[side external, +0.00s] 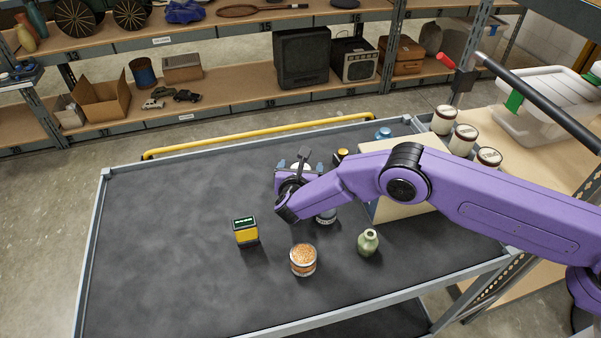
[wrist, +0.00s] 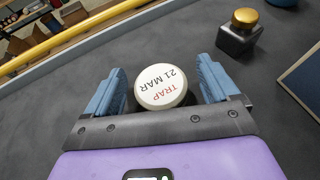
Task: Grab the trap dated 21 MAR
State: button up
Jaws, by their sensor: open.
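The trap (wrist: 160,86) has a round white lid reading "TRAP" in red and "21 MAR" in black. In the wrist view it sits between the two blue fingers of my gripper (wrist: 160,92), which is open. A narrow gap shows on each side of the lid, and the trap's body is mostly hidden below it. In the side view my gripper (side external: 296,168) is over the back middle of the cart, and my wrist partly hides the trap there.
A gold-capped dark bottle (wrist: 238,32) stands beyond the right finger. Several lidded jars (side external: 463,139) are on the right shelf. The cart's left is clear.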

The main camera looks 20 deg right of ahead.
jog(key=c, duration=1.1)
jog(key=shift+o, duration=0.2)
jog(key=shift+r, duration=0.1)
